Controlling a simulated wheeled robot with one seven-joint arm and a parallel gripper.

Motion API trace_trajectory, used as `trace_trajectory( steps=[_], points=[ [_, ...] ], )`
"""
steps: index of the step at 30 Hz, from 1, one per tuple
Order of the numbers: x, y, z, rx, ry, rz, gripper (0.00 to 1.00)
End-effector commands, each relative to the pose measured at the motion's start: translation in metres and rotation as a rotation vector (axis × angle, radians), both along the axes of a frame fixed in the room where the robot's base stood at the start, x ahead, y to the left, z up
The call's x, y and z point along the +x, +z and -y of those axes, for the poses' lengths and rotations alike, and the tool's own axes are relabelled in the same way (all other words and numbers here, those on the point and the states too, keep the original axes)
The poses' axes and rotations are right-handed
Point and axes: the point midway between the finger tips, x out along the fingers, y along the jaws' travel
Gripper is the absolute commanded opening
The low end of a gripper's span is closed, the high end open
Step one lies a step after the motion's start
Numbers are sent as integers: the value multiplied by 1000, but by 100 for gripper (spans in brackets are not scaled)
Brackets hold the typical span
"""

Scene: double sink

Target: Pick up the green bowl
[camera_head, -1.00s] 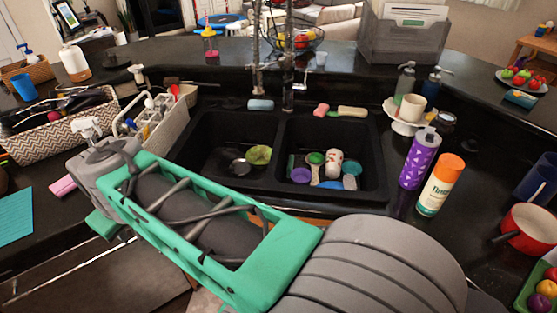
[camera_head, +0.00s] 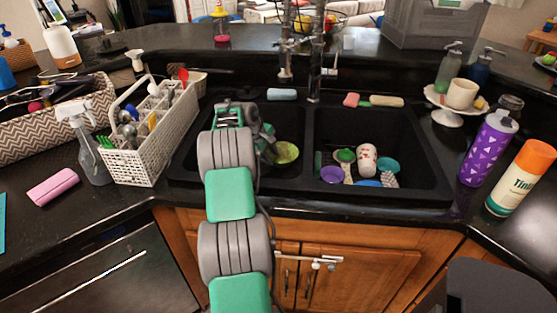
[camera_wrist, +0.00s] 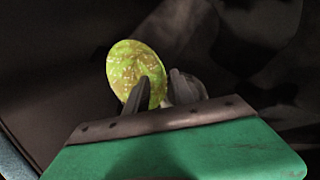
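The green bowl (camera_head: 287,153) is in the left basin of the sink, near the divider. In the wrist view the bowl (camera_wrist: 135,68) looks speckled yellow-green and tilted, with its face partly toward the camera. My gripper (camera_wrist: 160,80) is down in the left basin, just beside the bowl. Its two fingers are apart. The left finger overlaps the lower part of the bowl, and the bowl's right edge shows in the gap between the fingers. I cannot tell if either finger touches it. In the head view my gripper (camera_head: 266,146) is to the left of the bowl, dark and partly hidden.
The right basin holds a white-and-red cup (camera_head: 366,158), a purple bowl (camera_head: 331,174) and other dishes. The sink divider (camera_head: 306,150) is close to the bowl's right. A white utensil caddy (camera_head: 150,140) stands left of the sink. A faucet (camera_head: 315,75) rises behind.

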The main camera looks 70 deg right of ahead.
Motion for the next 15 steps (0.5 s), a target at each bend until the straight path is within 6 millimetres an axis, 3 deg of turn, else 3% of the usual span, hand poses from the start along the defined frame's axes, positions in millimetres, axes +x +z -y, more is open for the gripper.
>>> trace_trajectory(
  steps=[7,15],
  points=[
    [-3,-40,14,2,0,0,30],
    [-2,-45,16,-1,3,2,30]
  ],
)
